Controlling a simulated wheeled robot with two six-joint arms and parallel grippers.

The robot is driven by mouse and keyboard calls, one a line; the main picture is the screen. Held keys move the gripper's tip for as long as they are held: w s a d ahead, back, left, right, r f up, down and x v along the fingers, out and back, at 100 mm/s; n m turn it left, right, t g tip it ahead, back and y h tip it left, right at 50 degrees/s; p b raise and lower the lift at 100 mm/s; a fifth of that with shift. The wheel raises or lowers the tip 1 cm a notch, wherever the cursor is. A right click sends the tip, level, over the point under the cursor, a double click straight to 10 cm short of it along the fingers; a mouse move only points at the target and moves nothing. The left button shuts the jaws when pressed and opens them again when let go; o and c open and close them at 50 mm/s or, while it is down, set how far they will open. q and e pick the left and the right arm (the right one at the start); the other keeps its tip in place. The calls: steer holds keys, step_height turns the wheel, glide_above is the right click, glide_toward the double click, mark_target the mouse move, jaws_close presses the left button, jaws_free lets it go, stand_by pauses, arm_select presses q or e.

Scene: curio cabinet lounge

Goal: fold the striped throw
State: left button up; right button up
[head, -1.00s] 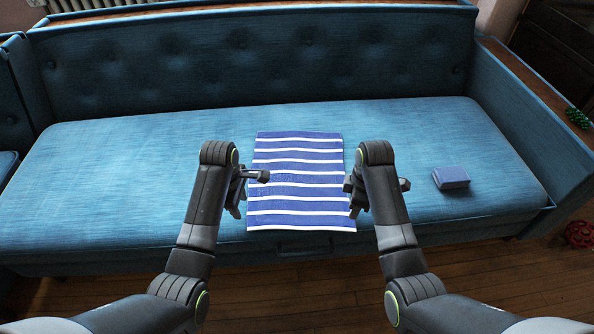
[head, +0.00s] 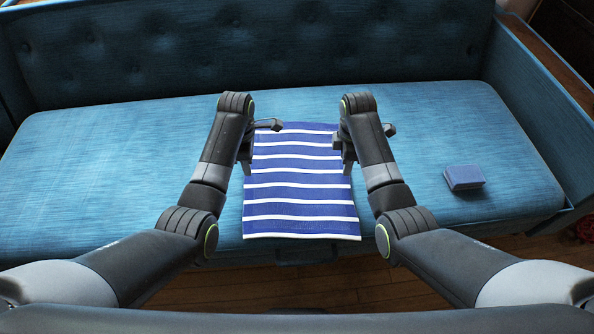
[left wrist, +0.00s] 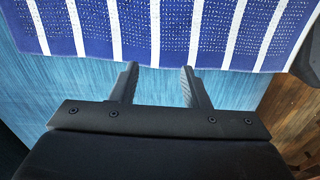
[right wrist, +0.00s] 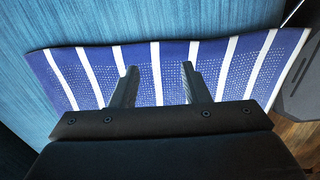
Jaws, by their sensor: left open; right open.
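The striped throw (head: 300,190), blue with white stripes, lies flat and spread on the sofa seat, its near edge by the seat's front. It also shows in the left wrist view (left wrist: 170,30) and the right wrist view (right wrist: 145,75). My left gripper (head: 248,165) is at the throw's left edge; in its wrist view the open fingers (left wrist: 158,72) point at that edge, with nothing between them. My right gripper (head: 346,165) is at the right edge; in its wrist view the open, empty fingers (right wrist: 160,72) overlap the throw. I cannot tell whether they touch the cloth.
The blue sofa seat (head: 110,150) has free room left of the throw. A small blue block-like object (head: 464,178) sits on the seat to the right. The tufted backrest (head: 250,50) rises behind, and the sofa's arm (head: 540,90) closes the right end.

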arm_select(q)
steer(key=shift+f, duration=1.8)
arm_select(e)
steer(key=shift+f, duration=1.8)
arm_select(q)
steer(key=shift+f, duration=0.1)
arm_select(e)
steer(key=shift+f, duration=0.1)
arm_select(q)
jaws_close()
arm_select(e)
jaws_close()
